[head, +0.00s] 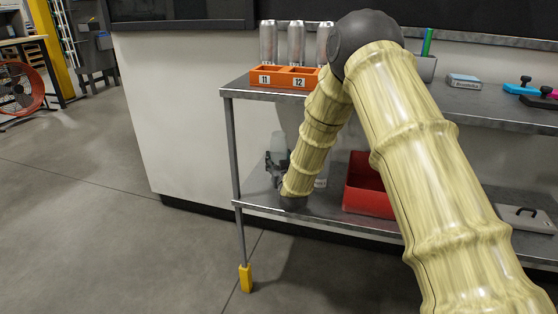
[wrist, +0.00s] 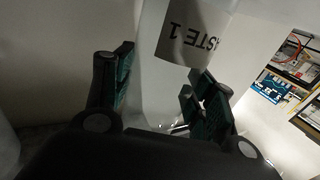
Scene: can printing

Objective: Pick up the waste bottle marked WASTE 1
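The waste bottle (wrist: 160,85) is translucent, with a white label whose visible part reads "STE 1" upside down in the wrist view. It stands between the two fingers of my gripper (wrist: 160,92). The fingers are spread apart; a narrow gap seems to show on the left, and the right finger overlaps the bottle's edge. I cannot tell if that finger touches it. In the head view my gripper (head: 277,164) is low over the left end of the lower shelf, partly hidden by my arm.
The steel rack has a lower shelf (head: 325,217) and an upper shelf (head: 462,103) close above my forearm. A red bin (head: 368,205) stands right of my gripper. An orange holder (head: 280,77) marked 11 and 12 carries cans above.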

